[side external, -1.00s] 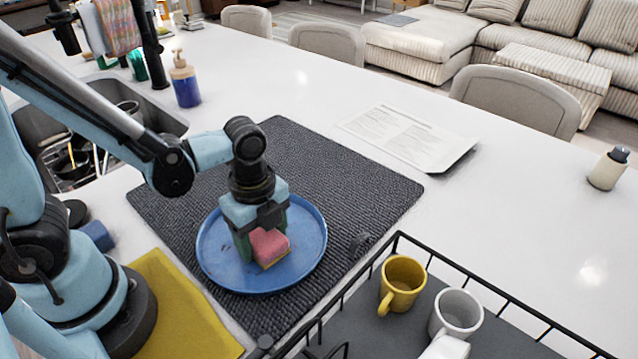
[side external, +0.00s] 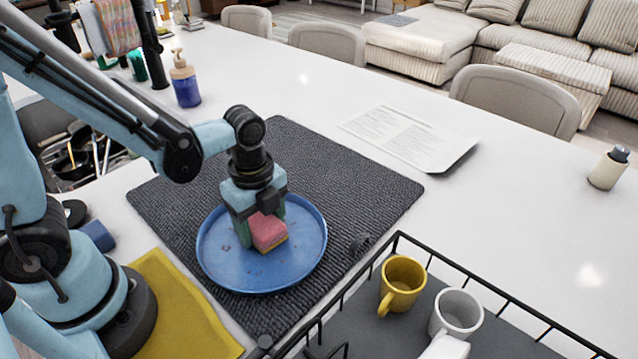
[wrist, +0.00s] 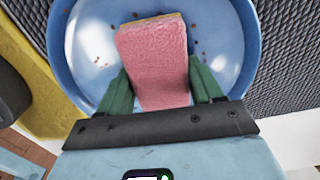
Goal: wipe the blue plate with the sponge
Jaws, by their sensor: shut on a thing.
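The blue plate (side external: 290,268) lies on a dark ribbed mat, and its rim and floor also show in the wrist view (wrist: 88,62). Small brown specks are scattered on the plate's floor in the wrist view. The sponge (side external: 268,232), pink with a yellow layer, is between my gripper's green fingers; it also shows in the wrist view (wrist: 153,58). My gripper (side external: 260,228) points down over the plate, shut on the sponge. The sponge is over the plate's middle; I cannot tell whether it touches the plate. Plate under the sponge is hidden.
The dark mat (side external: 370,185) extends around the plate. A black rack (side external: 475,273) with a yellow mug (side external: 403,284) and a white mug (side external: 457,312) stands at front right. A yellow cloth (side external: 175,315) lies at front left. A soap bottle (side external: 186,85) stands by the sink. The counter at right is mostly clear.

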